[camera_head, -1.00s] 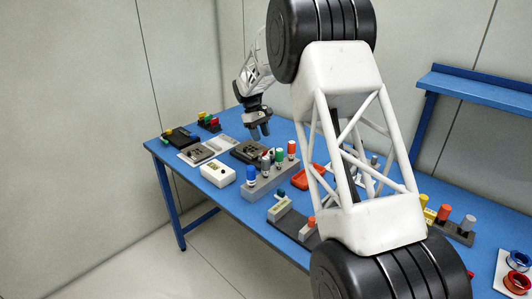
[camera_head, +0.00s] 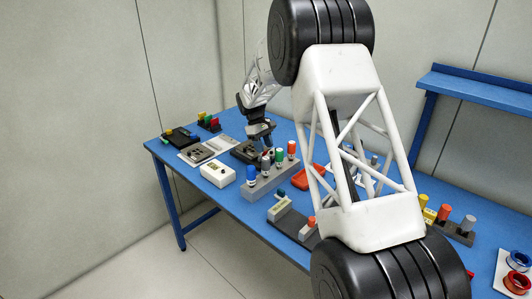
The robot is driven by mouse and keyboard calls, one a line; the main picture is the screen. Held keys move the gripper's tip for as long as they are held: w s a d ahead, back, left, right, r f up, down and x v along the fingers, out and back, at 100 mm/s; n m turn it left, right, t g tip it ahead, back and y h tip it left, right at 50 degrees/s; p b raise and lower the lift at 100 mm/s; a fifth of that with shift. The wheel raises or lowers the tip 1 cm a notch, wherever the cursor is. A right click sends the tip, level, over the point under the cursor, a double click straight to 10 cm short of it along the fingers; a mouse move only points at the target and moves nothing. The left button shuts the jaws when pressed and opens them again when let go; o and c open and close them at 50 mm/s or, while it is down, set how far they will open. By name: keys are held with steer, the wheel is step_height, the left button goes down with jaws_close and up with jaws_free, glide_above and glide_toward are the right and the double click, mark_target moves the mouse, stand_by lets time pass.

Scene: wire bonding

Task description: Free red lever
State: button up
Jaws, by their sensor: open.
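My gripper (camera_head: 265,143) is open and points down over the far part of the blue table. It is just behind a grey rack and by a dark square fixture (camera_head: 244,154). It partly covers the fixture, and I cannot tell whether it touches anything. Two small red parts could be the red lever: a red-topped piece (camera_head: 311,221) on the dark base at the front, and a red-topped cylinder (camera_head: 292,148) on the grey rack. I cannot tell which is the lever. Both stand apart from my gripper.
The grey rack (camera_head: 262,190) carries several coloured-top posts. A white box (camera_head: 217,174) is to its left, a red tray (camera_head: 309,177) to its right. Coloured cylinders and spools stand at the right.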

mark_target(266, 151)
steer(key=shift+x, duration=1.5)
jaws_close()
